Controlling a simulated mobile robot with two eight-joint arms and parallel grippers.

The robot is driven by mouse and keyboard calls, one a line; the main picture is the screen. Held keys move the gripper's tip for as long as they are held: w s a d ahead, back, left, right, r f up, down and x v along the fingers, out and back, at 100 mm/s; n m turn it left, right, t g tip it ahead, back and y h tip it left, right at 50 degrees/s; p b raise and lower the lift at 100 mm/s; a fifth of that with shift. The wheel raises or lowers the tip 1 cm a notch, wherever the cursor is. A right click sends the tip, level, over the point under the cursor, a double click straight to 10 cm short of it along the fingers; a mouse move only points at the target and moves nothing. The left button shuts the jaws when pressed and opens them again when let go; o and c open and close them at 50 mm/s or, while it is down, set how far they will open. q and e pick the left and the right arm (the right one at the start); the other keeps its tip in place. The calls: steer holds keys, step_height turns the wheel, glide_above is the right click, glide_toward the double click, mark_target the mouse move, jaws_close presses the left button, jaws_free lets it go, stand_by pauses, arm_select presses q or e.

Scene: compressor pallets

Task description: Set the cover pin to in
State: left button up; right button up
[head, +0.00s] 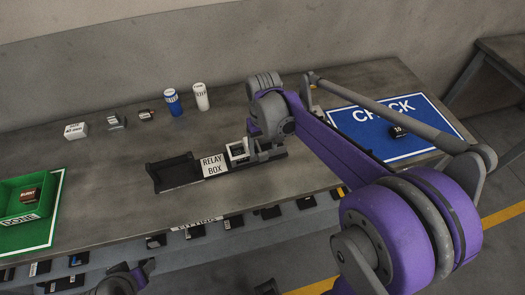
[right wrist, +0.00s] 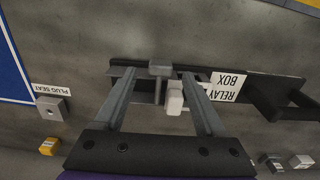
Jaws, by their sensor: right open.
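The relay box (head: 213,165) is a dark, long fixture with a white label, on the table's middle. It also shows in the right wrist view (right wrist: 229,87). A grey T-shaped part (right wrist: 160,69) and a small white block (right wrist: 175,98) stand at its end; I cannot tell for sure which is the cover pin or how it is set. My right gripper (right wrist: 156,75) is open, its fingers on either side of these two parts, with no grip visible. In the head view the right wrist hides part of that end. Part of my left arm (head: 128,279) shows at the bottom edge; its jaws are unclear.
A green DONE tray (head: 55,222) holds a small brown part at the left. A blue CHECK mat (head: 420,142) bears a small black part at the right. Blue and white cylinders (head: 172,102) (head: 201,96) stand behind. A plug seat (right wrist: 50,108) is beside the fixture.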

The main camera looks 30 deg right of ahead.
steer(key=shift+f, duration=1.2)
jaws_close()
stand_by(0.6)
